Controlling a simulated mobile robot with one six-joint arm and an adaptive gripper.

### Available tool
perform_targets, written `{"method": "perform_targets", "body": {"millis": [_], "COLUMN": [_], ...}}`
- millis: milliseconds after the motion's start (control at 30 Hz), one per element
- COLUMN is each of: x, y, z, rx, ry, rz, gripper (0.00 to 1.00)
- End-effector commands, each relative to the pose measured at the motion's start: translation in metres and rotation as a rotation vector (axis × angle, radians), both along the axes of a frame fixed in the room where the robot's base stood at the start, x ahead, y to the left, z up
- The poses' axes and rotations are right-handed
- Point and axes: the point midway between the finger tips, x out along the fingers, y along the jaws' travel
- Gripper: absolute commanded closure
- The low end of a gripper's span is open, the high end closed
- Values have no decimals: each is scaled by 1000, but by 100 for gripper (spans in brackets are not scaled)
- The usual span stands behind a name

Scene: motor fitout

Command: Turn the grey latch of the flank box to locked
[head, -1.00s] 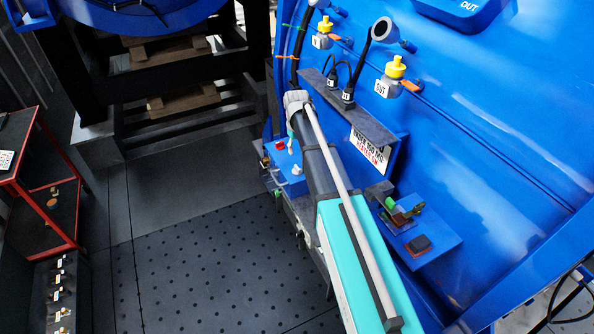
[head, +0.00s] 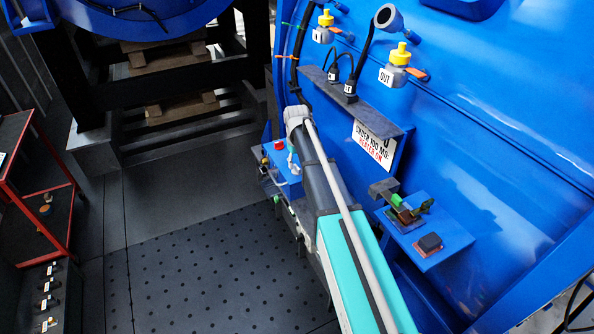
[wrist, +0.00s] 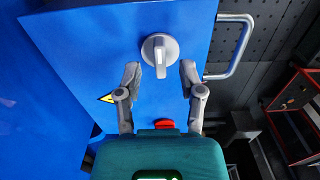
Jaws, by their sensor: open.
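The flank box (wrist: 195,45) is a blue box whose face fills the middle of the wrist view. Its grey latch (wrist: 160,48) is a round knob with a raised bar that stands about upright in that picture. My gripper (wrist: 160,70) is open and empty. Its two grey fingers reach toward the box face, with tips spread to the left and right of the latch's lower part. I see no contact with the latch, and the remaining depth is hard to judge. In the head view the blue box (head: 289,178) is partly behind my arm, and the latch cannot be made out.
A red part (wrist: 165,124) and a yellow warning triangle (wrist: 105,98) are below the latch. A grey bar handle (wrist: 236,48) is at the right. In the head view a bracket with a sign (head: 374,146) and a blue shelf (head: 445,238) lie right of my arm.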

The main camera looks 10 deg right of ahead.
Motion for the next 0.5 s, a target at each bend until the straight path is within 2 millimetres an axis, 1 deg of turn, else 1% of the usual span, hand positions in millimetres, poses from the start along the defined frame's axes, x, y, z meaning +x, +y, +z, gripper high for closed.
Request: {"method": "perform_targets", "body": {"millis": [33,200,500], "x": [0,0,0], "y": [0,0,0], "z": [-7,-14,-16], "rx": [0,0,0], "ry": [0,0,0], "rz": [0,0,0], "gripper": [50,50,50]}}
